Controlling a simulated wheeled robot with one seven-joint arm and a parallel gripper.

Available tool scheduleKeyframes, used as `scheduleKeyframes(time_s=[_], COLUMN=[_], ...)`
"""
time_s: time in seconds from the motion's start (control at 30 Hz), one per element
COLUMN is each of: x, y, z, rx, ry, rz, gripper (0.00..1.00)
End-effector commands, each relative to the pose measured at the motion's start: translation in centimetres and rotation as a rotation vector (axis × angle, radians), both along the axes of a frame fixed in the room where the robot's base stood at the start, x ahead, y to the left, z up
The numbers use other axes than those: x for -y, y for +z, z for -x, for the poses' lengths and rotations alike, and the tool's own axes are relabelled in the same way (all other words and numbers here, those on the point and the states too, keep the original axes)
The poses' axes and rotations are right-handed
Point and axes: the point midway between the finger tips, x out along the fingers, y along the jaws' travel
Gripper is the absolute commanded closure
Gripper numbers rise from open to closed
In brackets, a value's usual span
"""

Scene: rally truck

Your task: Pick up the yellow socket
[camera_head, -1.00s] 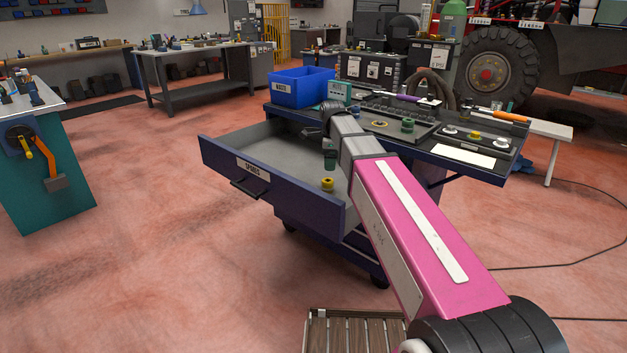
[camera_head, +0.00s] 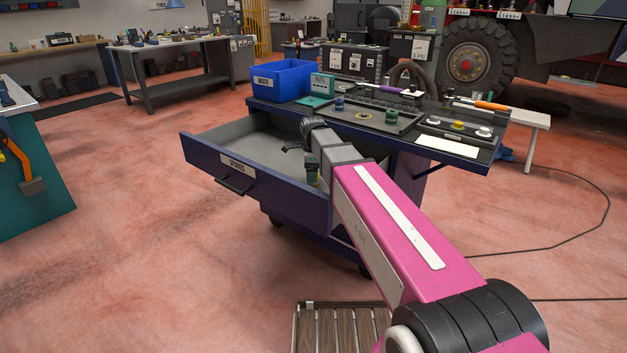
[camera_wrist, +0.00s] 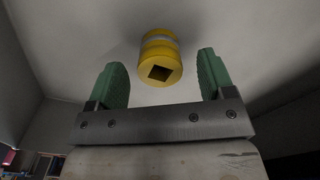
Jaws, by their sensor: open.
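The yellow socket (camera_wrist: 161,47) has a pale band around it and a square hole in the end facing the camera. It stands on the grey drawer floor (camera_wrist: 85,45). My gripper (camera_wrist: 161,66) is open, with its green fingers apart on either side of the socket in the wrist view. The socket appears near the fingertips, with gaps on both sides; contact cannot be seen. In the head view my gripper (camera_head: 313,172) is low inside the open drawer (camera_head: 262,150), and mostly hides the socket.
The drawer's labelled front wall (camera_head: 210,167) and side walls enclose the gripper. The cart top (camera_head: 385,137) above the drawer holds a blue bin (camera_head: 282,85), a teal box and a tool tray. Another small yellow part (camera_head: 458,125) sits between white ones.

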Motion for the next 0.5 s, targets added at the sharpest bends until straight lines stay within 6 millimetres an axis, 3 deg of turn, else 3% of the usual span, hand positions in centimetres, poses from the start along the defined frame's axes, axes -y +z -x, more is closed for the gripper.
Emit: scheduleKeyframes(time_s=[0.2, 0.47, 0.5], x=[-0.1, -0.1, -0.1], y=[-2.8, -3.1, -3.0], z=[0.1, 0.1, 0.1], rx=[-0.001, 0.0, 0.0], ry=[0.0, 0.0, 0.0], rz=[0.0, 0.0, 0.0], gripper=[0.25, 0.25, 0.34])
